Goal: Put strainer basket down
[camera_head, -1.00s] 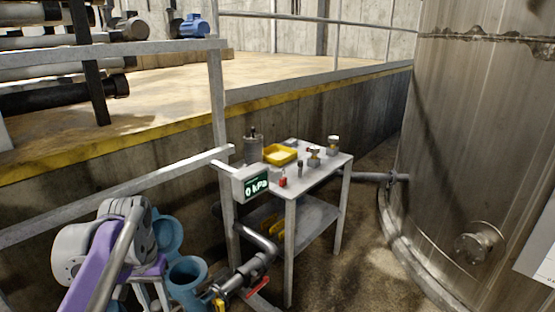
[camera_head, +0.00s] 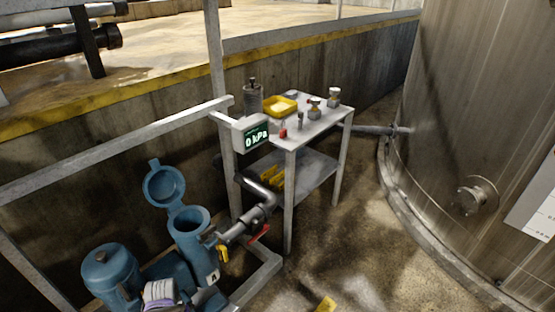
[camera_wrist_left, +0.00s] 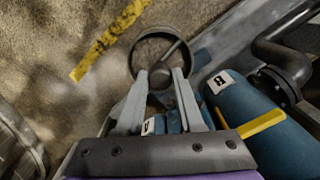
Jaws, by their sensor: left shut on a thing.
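In the left wrist view my left gripper (camera_wrist_left: 160,76) is shut on the strainer basket (camera_wrist_left: 136,54), which shows as a dark round rim with a bar across it. The basket hangs beyond the fingertips over the brown floor; its gap to the floor cannot be told. In the head view only part of my left arm shows at the bottom edge, and the basket cannot be made out. The blue strainer housing marked A (camera_head: 190,236) stands open with its round lid (camera_head: 164,184) raised. A closed blue housing (camera_head: 110,272) stands left of it. My right gripper is not in view.
A blue body marked B (camera_wrist_left: 255,130) with a yellow lever (camera_wrist_left: 258,124) lies close right of my gripper. A metal table (camera_head: 318,124) holds a yellow tray (camera_head: 280,105) and small parts. A large tank (camera_head: 460,120) stands right. Floor (camera_head: 350,250) between is mostly clear.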

